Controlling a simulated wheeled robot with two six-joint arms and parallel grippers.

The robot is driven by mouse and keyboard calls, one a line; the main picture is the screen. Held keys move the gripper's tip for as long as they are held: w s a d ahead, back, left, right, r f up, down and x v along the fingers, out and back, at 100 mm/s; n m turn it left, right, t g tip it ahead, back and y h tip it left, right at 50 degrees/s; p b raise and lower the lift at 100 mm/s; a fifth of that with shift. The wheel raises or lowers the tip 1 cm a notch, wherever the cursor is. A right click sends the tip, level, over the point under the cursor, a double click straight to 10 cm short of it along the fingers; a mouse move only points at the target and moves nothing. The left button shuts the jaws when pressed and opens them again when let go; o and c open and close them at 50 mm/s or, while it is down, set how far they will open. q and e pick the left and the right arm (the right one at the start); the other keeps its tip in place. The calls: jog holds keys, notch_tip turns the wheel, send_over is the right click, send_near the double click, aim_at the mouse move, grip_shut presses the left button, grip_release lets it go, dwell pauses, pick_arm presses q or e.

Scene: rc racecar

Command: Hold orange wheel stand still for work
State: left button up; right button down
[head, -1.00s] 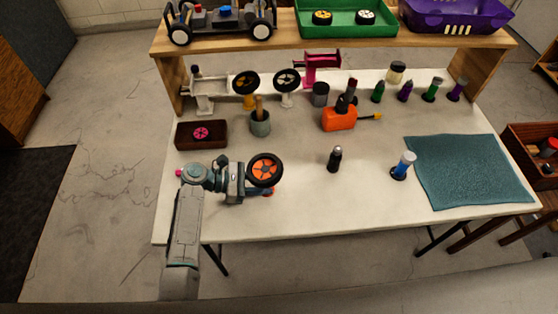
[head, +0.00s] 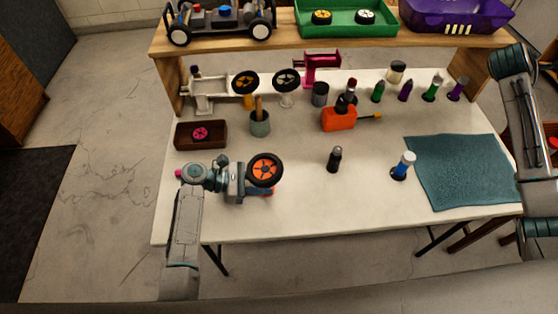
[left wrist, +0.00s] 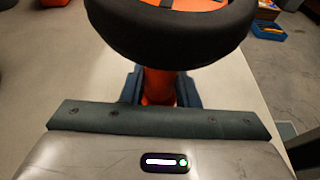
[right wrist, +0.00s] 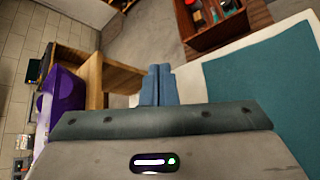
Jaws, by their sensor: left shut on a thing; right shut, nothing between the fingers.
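The orange wheel stand carries a black tyre with an orange hub (head: 264,170) near the front left of the table. In the left wrist view the orange post of the stand (left wrist: 158,86) stands between the fingers of my left gripper (left wrist: 160,90), under the black tyre (left wrist: 175,32). My left gripper is shut on this post; the base of the stand is mostly hidden. My right gripper (right wrist: 158,85) is shut and empty, at the right end of the table near the teal mat (right wrist: 265,75).
A dark pen-like tool (head: 334,160) and a blue, white-capped bottle (head: 402,166) stand right of the wheel. An orange power tool (head: 338,119), a brown tray (head: 187,135) and a grey cup (head: 260,124) lie behind. A wooden shelf (head: 290,44) spans the back.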

jog(key=w+a+f+y, duration=0.1)
jog(key=a+f+y, duration=0.2)
jog(key=a+f, duration=0.3)
jog(key=w+a+f+y, duration=0.1)
jog(key=a+f+y, duration=0.25)
jog(key=a, duration=0.55)
jog(key=n+g+y, duration=0.4)
jog(key=n+y, duration=0.1)
jog(key=y, duration=0.9)
send_near(278, 163)
jog(key=x, duration=0.5)
jog(key=shift+w+a+f, duration=0.15)
jog(key=shift+a, duration=0.2)
jog(key=shift+f, duration=0.1)
